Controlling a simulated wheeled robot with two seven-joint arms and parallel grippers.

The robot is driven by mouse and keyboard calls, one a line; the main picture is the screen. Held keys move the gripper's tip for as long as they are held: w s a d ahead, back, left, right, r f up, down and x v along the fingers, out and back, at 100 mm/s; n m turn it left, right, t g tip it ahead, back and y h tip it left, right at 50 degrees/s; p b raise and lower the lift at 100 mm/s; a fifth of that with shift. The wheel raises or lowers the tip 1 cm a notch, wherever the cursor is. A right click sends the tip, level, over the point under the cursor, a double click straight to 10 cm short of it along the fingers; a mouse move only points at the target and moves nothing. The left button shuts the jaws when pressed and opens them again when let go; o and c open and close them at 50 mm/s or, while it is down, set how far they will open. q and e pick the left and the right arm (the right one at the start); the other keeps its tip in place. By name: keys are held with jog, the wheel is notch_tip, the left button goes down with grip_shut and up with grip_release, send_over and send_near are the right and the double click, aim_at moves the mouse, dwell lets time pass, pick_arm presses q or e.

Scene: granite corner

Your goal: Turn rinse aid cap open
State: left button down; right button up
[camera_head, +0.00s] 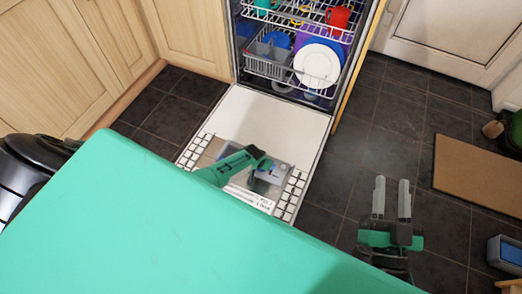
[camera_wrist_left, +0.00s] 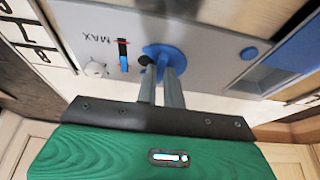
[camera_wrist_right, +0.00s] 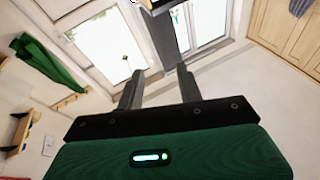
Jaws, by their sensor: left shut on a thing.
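The rinse aid cap (camera_wrist_left: 168,51) is round and blue and sits on the grey dispenser panel (camera_wrist_left: 205,45), seen close in the left wrist view. My left gripper (camera_wrist_left: 159,70) is shut on the cap, and its fingertips hide the cap's near part. In the head view the dispenser panel (camera_head: 241,178) is on the lowered dishwasher door (camera_head: 265,115), and my left gripper (camera_head: 264,172) covers part of it. My right gripper (camera_head: 391,192) is open and empty above the floor, right of the door. Its fingers are apart in the right wrist view (camera_wrist_right: 160,82).
The dishwasher racks hold a white plate (camera_head: 317,64), a red mug (camera_head: 338,17) and a grey cutlery basket (camera_head: 268,60). A brown mat (camera_head: 478,175) lies at the right. A blue button (camera_wrist_left: 249,53) is on the panel.

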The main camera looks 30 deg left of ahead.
dwell(0.3)
pick_arm(q)
jog(key=c, duration=1.5)
grip_release()
jog(key=shift+r, duration=0.15)
